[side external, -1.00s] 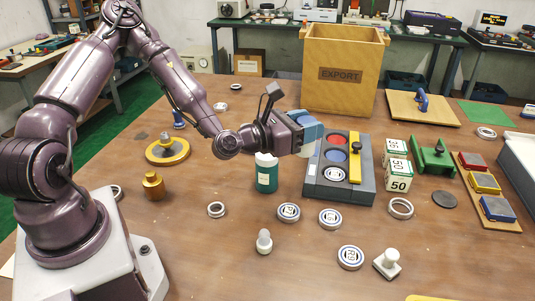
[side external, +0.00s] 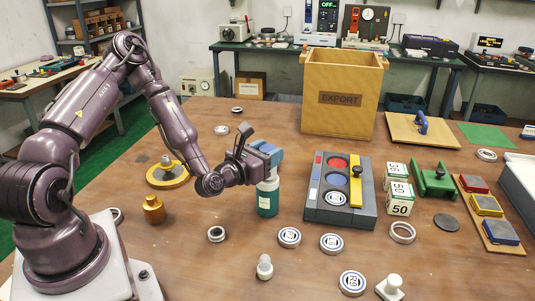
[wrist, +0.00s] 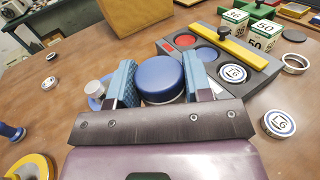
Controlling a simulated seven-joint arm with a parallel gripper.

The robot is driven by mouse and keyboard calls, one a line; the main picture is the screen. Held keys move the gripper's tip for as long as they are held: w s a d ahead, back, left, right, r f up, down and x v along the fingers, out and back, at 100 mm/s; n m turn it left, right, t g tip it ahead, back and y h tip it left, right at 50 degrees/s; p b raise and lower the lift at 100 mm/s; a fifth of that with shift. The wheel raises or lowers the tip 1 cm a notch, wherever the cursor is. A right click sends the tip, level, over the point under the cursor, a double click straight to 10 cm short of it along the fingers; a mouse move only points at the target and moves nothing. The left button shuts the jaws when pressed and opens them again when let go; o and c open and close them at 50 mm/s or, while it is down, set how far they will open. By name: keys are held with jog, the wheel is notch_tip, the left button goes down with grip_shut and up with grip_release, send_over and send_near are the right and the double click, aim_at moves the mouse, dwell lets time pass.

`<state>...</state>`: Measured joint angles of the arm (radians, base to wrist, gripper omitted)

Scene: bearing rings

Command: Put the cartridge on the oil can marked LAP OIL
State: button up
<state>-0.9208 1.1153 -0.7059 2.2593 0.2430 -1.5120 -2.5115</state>
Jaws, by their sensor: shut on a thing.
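My gripper (side external: 268,162) is shut on a round blue-topped thing with a pale lower edge, which I take for the cartridge (wrist: 160,76). It sits between the two blue fingers in the wrist view. In the side view the fingers mostly hide it. A teal can (side external: 267,200) with a whitish top stands upright on the table directly below the fingers. I cannot read LAP OIL on it. Whether the cartridge touches the can's top is hidden by the fingers. In the wrist view the can is not clearly seen.
A dark tray (side external: 313,213) with red and blue discs and a yellow bar lies close on the right. The EXPORT box (side external: 342,115) stands behind. Marked rings (side external: 289,237), a white-knobbed piece (side external: 264,267) and a brass weight (side external: 153,209) stand around the front.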

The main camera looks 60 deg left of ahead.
jog(key=shift+f, duration=0.2)
jog(key=o, duration=1)
jog(key=shift+f, duration=0.1)
jog(key=shift+c, duration=0.2)
jog(key=v, duration=0.7)
jog(key=shift+s, duration=0.25)
jog(key=shift+d, duration=0.1)
